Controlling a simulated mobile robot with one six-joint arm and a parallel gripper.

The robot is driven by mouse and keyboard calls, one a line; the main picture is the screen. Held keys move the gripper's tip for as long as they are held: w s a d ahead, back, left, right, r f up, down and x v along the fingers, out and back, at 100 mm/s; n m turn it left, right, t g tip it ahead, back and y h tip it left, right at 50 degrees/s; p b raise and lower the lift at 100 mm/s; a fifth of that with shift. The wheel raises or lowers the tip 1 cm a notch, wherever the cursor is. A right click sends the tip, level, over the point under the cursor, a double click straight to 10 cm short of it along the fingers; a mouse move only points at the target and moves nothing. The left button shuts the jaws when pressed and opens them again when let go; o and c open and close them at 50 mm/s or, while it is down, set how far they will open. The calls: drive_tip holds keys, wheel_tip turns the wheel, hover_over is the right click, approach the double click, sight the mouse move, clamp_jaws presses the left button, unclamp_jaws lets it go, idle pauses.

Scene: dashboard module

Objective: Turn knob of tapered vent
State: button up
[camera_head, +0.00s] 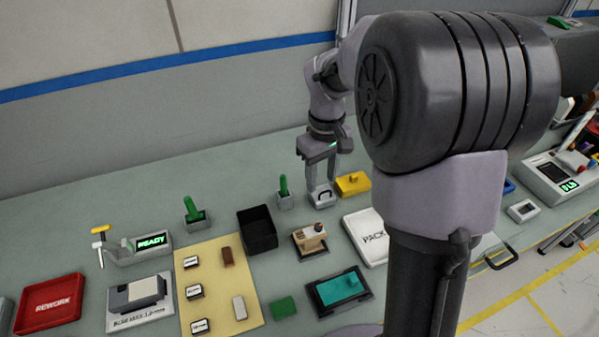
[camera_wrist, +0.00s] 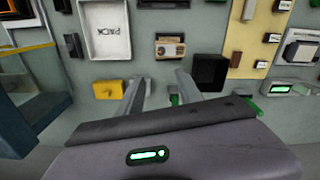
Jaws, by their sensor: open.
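A small tan wooden block with slats and a dark knob-like piece on top (camera_head: 311,236) sits in a dark square tray; I take it for the tapered vent. It also shows in the wrist view (camera_wrist: 171,49), upper middle, with its slatted face visible. My gripper (camera_head: 321,184) points down behind it, near the back of the bench, apart from it. In the wrist view my gripper (camera_wrist: 160,80) has its fingers spread, with the vent beyond the tips. The knob's angle is too small to tell.
A yellow block (camera_head: 353,184) and a green post (camera_head: 284,187) stand close to the gripper. A black bin (camera_head: 258,240) is left of the vent and a white PACK tray (camera_head: 371,247) right. A teal part (camera_head: 341,286) lies in front. My arm hides the right side.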

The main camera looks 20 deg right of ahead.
drive_tip(key=b, duration=0.2)
hover_over(319, 226)
wheel_tip(319, 226, down, 4)
wheel_tip(319, 226, down, 13)
drive_tip(key=b, duration=0.3)
drive_tip(key=shift+w+b, duration=0.1)
drive_tip(key=shift+b, duration=0.25)
clamp_jaws()
